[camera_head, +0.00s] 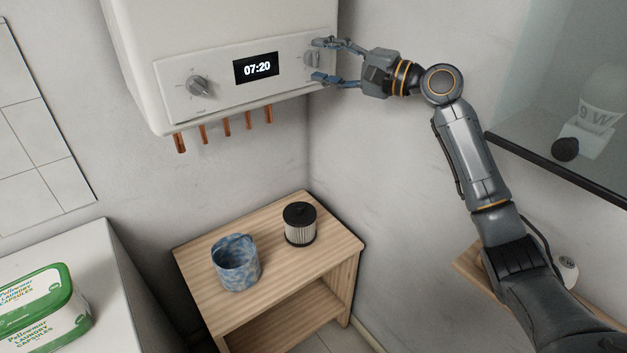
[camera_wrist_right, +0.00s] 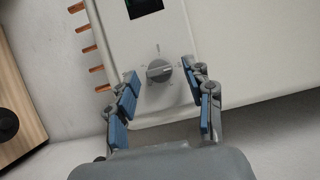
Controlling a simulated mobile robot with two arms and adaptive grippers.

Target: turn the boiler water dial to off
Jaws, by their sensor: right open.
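The white boiler (camera_head: 215,40) hangs on the wall with a display (camera_head: 256,67) reading 07:20. One grey dial (camera_head: 197,86) sits left of the display. A second grey dial (camera_head: 311,58) sits right of it, partly hidden by my right gripper (camera_head: 318,62). In the right wrist view this dial (camera_wrist_right: 159,70) lies ahead, between and just beyond the fingertips of my open right gripper (camera_wrist_right: 163,76). I see no contact with the dial there. I cannot tell which dial is for water, as the markings are too small to read. My left gripper is out of view.
Copper pipes (camera_head: 226,126) stick out below the boiler. A wooden side table (camera_head: 330,240) below holds a blue patterned pot (camera_head: 237,263) and a black-topped cylinder (camera_head: 300,223). A laundry capsule box (camera_head: 45,305) is at lower left. A glass panel (camera_head: 540,90) is at right.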

